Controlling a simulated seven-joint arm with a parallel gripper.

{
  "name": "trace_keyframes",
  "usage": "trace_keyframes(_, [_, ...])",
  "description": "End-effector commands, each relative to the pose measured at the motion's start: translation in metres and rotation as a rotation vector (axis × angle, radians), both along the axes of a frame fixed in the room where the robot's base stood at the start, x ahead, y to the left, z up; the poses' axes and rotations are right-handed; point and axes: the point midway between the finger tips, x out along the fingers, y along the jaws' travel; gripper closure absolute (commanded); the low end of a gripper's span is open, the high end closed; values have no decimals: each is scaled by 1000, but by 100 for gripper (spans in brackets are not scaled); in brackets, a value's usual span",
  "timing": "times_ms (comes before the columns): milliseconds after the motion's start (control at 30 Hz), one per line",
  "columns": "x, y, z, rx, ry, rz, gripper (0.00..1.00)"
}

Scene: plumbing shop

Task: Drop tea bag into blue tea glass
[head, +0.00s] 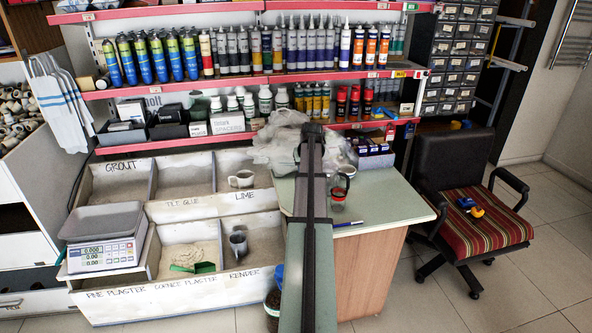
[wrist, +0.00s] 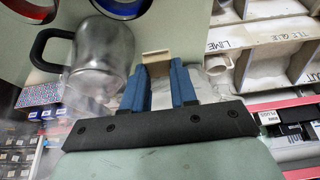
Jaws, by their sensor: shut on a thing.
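My gripper (wrist: 157,68) is shut on a small tan piece, the tea bag (wrist: 156,56), held between its blue fingers in the wrist view. A round blue-rimmed glass piece, seemingly the blue tea glass (wrist: 121,14), shows at the top of the wrist view, cut off by the edge. It lies beyond and left of the fingertips, apart from the tea bag.
A clear mug (wrist: 103,55) with a black handle stands close left of the fingers. A red-rimmed glass (wrist: 33,10) is at the top left; it shows in the head view (head: 338,193). Crumpled plastic (head: 275,150) lies behind.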

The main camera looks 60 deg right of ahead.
Motion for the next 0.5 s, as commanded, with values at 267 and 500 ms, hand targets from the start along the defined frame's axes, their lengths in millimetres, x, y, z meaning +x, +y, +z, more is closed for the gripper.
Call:
trace_keyframes(267, [-54,10,23,-1,-1,0,100])
trace_keyframes(500, [-60,11,21,0,0,1,100])
